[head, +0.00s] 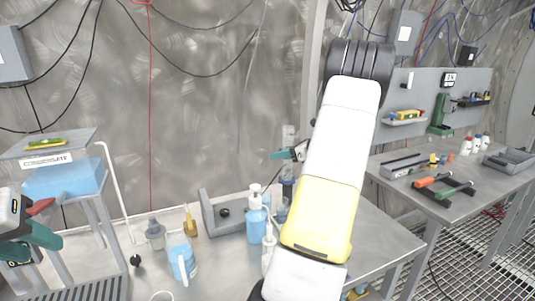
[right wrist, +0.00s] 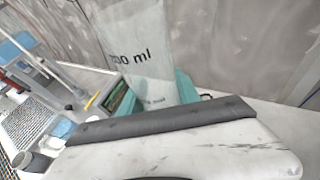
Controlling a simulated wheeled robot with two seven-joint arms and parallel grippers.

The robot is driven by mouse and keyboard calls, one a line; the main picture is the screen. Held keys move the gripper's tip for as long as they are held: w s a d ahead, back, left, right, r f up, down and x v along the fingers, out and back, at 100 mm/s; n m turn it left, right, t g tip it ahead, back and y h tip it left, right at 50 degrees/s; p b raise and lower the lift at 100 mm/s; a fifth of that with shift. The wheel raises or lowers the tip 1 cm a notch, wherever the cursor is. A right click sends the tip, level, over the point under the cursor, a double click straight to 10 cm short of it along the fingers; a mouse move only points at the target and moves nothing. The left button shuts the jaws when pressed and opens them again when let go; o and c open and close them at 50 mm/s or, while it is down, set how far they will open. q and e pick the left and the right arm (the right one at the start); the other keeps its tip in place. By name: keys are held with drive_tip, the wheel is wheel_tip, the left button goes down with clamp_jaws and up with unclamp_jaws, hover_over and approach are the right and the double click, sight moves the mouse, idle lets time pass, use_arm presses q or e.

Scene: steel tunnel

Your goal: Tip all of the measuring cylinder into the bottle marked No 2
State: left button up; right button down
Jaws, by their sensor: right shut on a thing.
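The measuring cylinder (right wrist: 140,45) is clear, with "ml" markings, and fills the upper middle of the right wrist view. My right gripper (head: 288,154) is shut on it, with a teal finger beside it in the right wrist view. A pump-top bottle of blue liquid (head: 257,220) stands on the bench below and left of this gripper. I cannot read a No 2 mark on any bottle. My left gripper (head: 45,230) is at the left edge, away from the bottles; its opening is unclear.
A blue-filled jug (head: 182,257), a grey bottle (head: 155,234) and an amber bottle (head: 190,222) stand on the bench's left part. A grey tray (head: 212,215) lies behind. A second bench (head: 460,200) with tools is at right.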

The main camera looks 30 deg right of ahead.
drive_tip(key=shift+r, duration=1.55)
